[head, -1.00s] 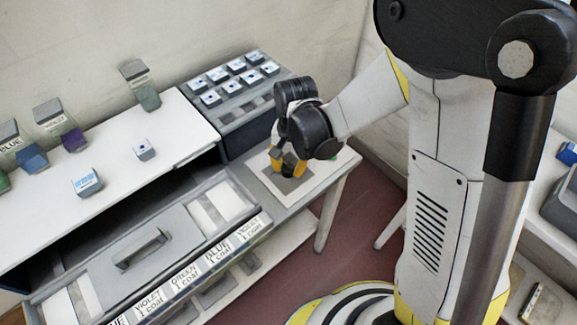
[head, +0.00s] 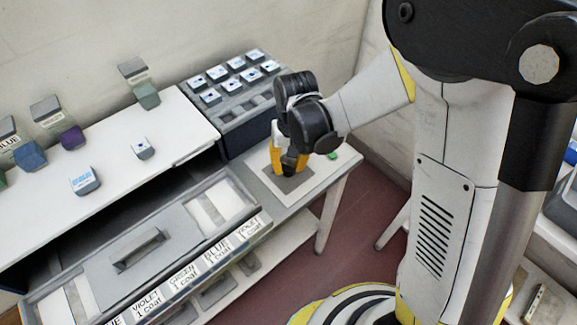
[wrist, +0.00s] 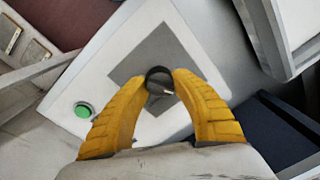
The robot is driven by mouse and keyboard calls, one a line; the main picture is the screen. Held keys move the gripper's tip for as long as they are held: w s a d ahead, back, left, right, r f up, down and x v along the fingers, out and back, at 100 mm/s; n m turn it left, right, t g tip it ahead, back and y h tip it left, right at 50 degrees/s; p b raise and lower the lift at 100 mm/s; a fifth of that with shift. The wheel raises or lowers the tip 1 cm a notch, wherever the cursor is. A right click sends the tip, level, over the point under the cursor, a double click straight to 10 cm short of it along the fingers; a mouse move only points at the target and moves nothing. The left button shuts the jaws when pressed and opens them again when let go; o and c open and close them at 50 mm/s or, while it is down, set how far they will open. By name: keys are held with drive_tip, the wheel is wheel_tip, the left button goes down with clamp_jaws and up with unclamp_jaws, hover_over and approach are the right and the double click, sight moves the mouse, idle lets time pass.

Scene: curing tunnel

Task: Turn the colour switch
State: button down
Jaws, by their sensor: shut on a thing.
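The colour switch (wrist: 160,82) is a dark round knob with a pale mark, on a grey square (wrist: 133,66) of a white panel, seen in the wrist view. My gripper (wrist: 161,80) has its two yellow fingers on either side of the knob, shut on it. In the head view my gripper (head: 289,165) points down at the grey square (head: 297,183) on the small table, and the knob is hidden behind the fingers.
A green button (wrist: 83,110) sits on the same panel. In the head view a rack of white-topped blocks (head: 240,105) stands behind my gripper. A drawer-like unit with a handle (head: 138,250) and colour labels is at left.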

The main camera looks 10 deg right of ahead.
sight(291, 165)
drive_tip(key=shift+n, duration=2.2)
drive_tip(key=shift+b, duration=0.3)
drive_tip(key=c, duration=1)
unclamp_jaws()
wheel_tip(291, 165, up, 12)
drive_tip(key=shift+w+d, duration=0.15)
drive_tip(key=shift+d, duration=0.15)
